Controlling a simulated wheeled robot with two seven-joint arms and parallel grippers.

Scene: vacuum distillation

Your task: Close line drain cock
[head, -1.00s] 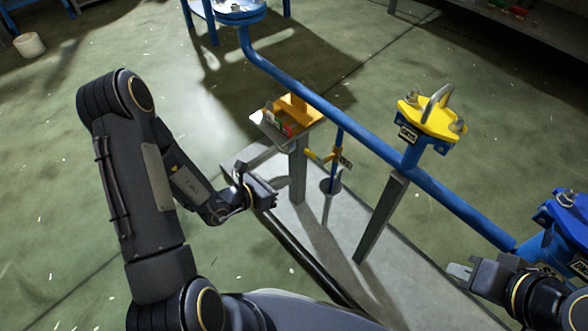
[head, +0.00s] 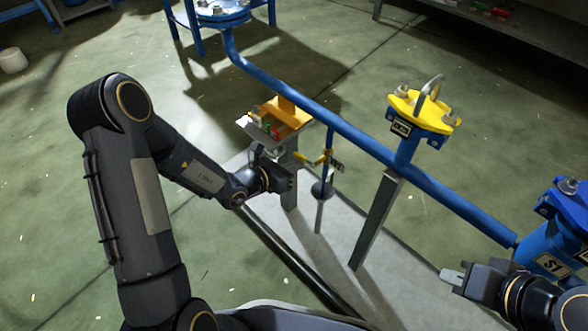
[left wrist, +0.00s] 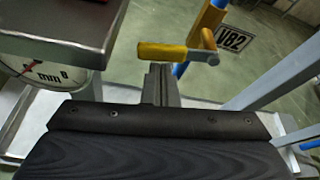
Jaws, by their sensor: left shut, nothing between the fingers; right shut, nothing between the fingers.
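The drain cock (head: 326,157) sits on a thin blue vertical pipe below the long blue line. Its yellow lever (head: 304,158) points left, and it lies roughly level across the left wrist view (left wrist: 165,53). A black-and-white tag (left wrist: 235,40) hangs beside it. My left gripper (head: 291,180) is shut and empty, just left of and below the lever. In the left wrist view its fingertips (left wrist: 158,72) are just below the lever; I cannot tell whether they touch. My right gripper (head: 450,276) is shut and empty at the lower right, away from the cock.
A small grey stand (head: 258,132) with colored items is close above my left gripper. A round mm gauge (left wrist: 45,75) shows at its left. A grey post (head: 375,220) supports the blue line (head: 300,98). A yellow flange (head: 424,108) stands right of the cock.

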